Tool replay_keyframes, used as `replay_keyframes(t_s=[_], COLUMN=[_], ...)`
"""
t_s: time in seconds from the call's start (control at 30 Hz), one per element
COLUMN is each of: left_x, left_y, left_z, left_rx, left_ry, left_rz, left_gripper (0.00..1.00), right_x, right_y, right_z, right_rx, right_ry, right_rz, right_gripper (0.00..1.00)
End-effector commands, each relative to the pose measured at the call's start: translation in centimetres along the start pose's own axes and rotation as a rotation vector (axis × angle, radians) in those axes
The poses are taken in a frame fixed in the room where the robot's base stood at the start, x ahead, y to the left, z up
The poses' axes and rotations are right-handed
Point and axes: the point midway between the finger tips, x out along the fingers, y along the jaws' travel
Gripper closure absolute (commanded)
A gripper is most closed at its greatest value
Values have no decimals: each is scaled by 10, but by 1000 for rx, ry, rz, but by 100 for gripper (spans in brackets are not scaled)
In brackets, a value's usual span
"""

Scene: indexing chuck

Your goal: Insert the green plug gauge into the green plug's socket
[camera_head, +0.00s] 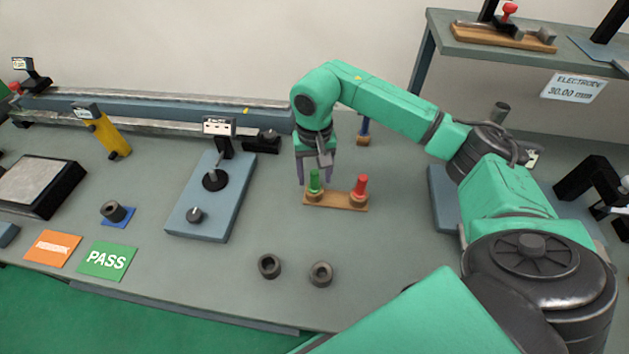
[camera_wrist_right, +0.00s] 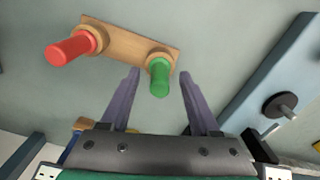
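My right gripper (camera_head: 314,169) is above the green plug, fingers pointing down. In the right wrist view its two fingers (camera_wrist_right: 159,74) are apart, one on each side of the green plug, with gaps on both sides. I cannot tell how deep the plug sits. My left gripper is not in view.
Two dark rings (camera_head: 269,266) (camera_head: 320,274) lie on the bench in front of the block. A blue-grey gauge stand (camera_head: 205,215) is to the left. Green PASS (camera_head: 107,262) and orange (camera_head: 52,248) cards lie front left. A raised shelf (camera_head: 480,50) is at the back right.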

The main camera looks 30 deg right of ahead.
Motion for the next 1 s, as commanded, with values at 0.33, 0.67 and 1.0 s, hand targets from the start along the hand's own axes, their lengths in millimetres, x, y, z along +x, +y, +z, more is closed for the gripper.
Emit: replay_keyframes(t_s=[0.33, 0.67, 1.0], left_x=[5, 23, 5], left_y=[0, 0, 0], left_z=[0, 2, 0], left_rx=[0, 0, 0], left_ry=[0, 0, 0], left_rz=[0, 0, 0], left_gripper=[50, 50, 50], right_x=[-14, -89, -146], right_y=[-1, -1, 0], right_z=[-1, -1, 0], right_rx=[0, -1, 0], right_ry=[3, 6, 0], right_rz=[-2, -4, 0], right_gripper=[37, 37, 37])
